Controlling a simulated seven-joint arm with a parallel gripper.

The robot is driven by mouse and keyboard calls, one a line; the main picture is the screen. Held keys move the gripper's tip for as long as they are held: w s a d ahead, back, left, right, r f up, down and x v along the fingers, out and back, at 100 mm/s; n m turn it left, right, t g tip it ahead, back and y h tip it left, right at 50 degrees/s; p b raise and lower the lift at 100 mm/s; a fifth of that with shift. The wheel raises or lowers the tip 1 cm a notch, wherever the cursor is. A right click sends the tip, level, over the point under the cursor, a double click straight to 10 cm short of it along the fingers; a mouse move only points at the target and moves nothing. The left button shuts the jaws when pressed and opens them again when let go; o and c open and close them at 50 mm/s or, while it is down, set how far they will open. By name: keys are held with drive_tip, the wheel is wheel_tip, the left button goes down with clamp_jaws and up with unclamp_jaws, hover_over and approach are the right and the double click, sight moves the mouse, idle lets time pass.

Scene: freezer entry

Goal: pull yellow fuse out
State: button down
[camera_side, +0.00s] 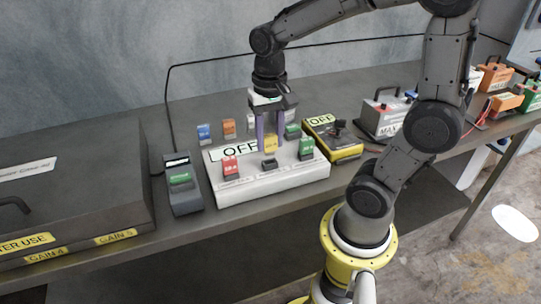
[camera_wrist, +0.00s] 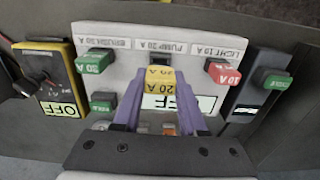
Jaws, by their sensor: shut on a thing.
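The yellow fuse (camera_side: 270,143), marked 20 A, is between the purple fingers of my gripper (camera_side: 270,138). In the wrist view the yellow fuse (camera_wrist: 161,81) sits at the tips of my gripper (camera_wrist: 161,90), which is shut on it. The white fuse panel (camera_side: 260,186) is below. A dark socket (camera_side: 269,163) shows on the panel just below the fuse, which appears held above it. A red 10 A fuse (camera_side: 230,168) and a green 30 A fuse (camera_side: 306,148) stand on either side of that socket. The fuse's lower end is not clear.
Loose blue (camera_side: 204,133) and orange (camera_side: 228,128) fuses stand behind the panel. A large dark case (camera_side: 70,190) fills the table's left end.

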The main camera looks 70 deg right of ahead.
sight(270, 136)
drive_tip(key=shift+r, duration=1.75)
